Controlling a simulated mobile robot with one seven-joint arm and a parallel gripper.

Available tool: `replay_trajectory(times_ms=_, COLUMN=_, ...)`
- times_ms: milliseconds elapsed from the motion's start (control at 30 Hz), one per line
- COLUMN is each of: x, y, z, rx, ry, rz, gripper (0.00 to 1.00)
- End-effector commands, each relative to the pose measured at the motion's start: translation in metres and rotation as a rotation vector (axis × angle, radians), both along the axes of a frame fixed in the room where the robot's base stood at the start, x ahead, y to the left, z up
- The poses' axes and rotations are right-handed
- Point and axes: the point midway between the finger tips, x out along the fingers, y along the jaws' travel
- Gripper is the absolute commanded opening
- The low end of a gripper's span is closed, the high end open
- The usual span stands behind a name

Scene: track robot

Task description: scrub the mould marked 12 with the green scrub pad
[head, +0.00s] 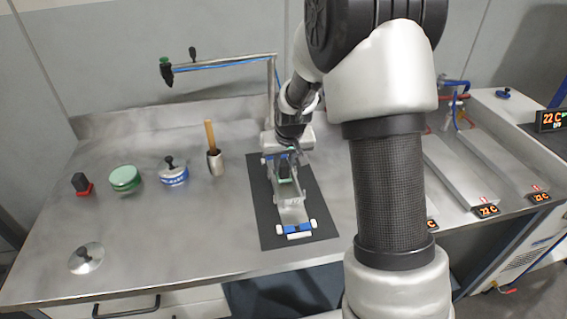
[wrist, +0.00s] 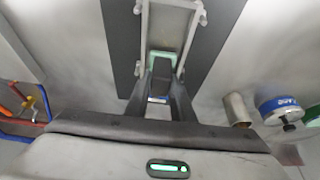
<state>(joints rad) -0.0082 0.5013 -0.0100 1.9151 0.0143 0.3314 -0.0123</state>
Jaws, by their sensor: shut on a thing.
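A narrow metal mould (head: 292,212) lies on a dark mat (head: 320,222) in the head view, with blue and white fittings at its ends. I cannot read a 12 on it. My gripper (head: 285,172) is over the far half of the mould, pointing down. In the wrist view my gripper (wrist: 161,72) is shut on the green scrub pad (wrist: 158,56), which sits between the rails of the mould (wrist: 176,14). The fingers hide part of the pad. I cannot tell whether the pad touches the mould's floor.
Left of the mat stand a metal cup with a wooden handle (head: 215,163), a blue-banded tin (head: 174,178), a green tin (head: 125,179) and a red-based block (head: 81,185). A round lid (head: 86,258) lies near the front. A faucet (head: 220,64) arches behind. Metal troughs (head: 465,172) are right.

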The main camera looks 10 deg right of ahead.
Motion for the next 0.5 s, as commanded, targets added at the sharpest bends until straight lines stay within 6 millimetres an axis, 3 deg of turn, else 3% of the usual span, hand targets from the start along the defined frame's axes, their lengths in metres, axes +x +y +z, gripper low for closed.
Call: replay_trajectory(times_ms=500, x=0.0000, y=0.0000, z=-0.0051, rx=0.000, ry=0.000, rz=0.000, gripper=0.04)
